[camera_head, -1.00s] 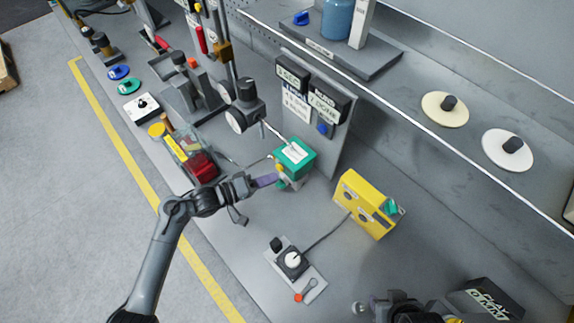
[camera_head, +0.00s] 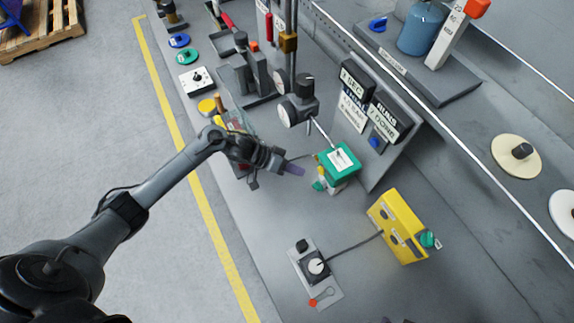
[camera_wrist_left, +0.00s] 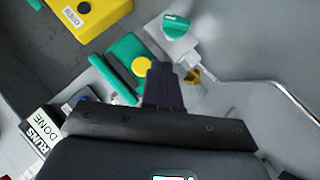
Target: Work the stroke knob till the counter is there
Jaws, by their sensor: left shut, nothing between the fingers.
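The valve actuator seems to be the green box (camera_head: 338,161) with a white label, at the foot of the upright display panel. Small yellow and green parts (camera_head: 320,182) sit on its near left side. In the left wrist view a green knob (camera_wrist_left: 176,24), a yellow round cap (camera_wrist_left: 142,67) and a brass fitting (camera_wrist_left: 193,77) show near the fingers. I cannot tell which part is the stroke knob. My left gripper (camera_head: 293,169) is shut and empty, just left of the green box with a small gap. It also shows in the left wrist view (camera_wrist_left: 163,85). The counter reading is too small to read.
The display panel (camera_head: 374,118) stands behind the green box. A red-fronted clear bin is behind my left wrist.

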